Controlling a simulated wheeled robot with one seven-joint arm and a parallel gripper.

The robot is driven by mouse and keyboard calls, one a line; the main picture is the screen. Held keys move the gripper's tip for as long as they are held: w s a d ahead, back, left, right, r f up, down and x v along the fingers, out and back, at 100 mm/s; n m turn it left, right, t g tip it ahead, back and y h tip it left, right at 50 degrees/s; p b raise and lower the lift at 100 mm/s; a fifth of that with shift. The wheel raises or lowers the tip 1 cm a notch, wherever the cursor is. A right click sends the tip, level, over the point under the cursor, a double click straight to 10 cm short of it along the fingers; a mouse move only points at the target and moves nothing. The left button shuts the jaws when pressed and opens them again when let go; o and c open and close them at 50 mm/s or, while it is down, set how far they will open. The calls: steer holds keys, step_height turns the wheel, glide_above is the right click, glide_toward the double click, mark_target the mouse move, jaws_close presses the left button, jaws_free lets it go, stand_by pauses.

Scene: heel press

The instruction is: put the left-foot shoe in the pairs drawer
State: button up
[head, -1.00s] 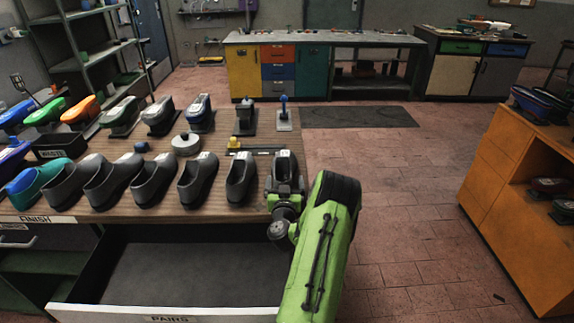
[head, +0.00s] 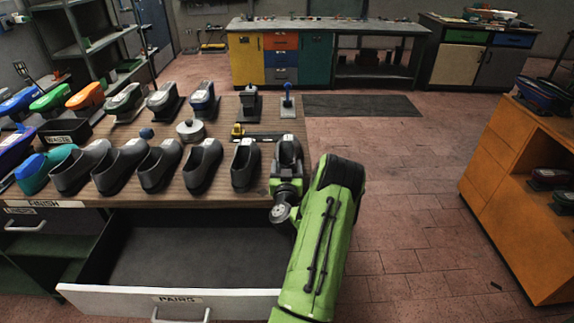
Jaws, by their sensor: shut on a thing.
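A row of dark grey shoes stands along the front of the wooden bench top (head: 120,199), among them one (head: 245,166) just left of my gripper. My gripper (head: 288,172) is at the bench's front right corner, shut on a dark grey shoe (head: 289,150) at the right end of the row. The fingers are mostly hidden by the wrist, and I cannot tell whether this shoe touches the bench. Which foot each shoe fits is too small to tell. The drawer labelled PAIRS (head: 108,297) is pulled open below the bench, left of my arm; its visible floor is empty.
An orange cabinet (head: 495,165) stands at right. Open floor lies between it and my arm.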

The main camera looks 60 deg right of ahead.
step_height(320, 180, up, 9)
steer(key=p, duration=0.6)
steer(key=shift+r, duration=0.15)
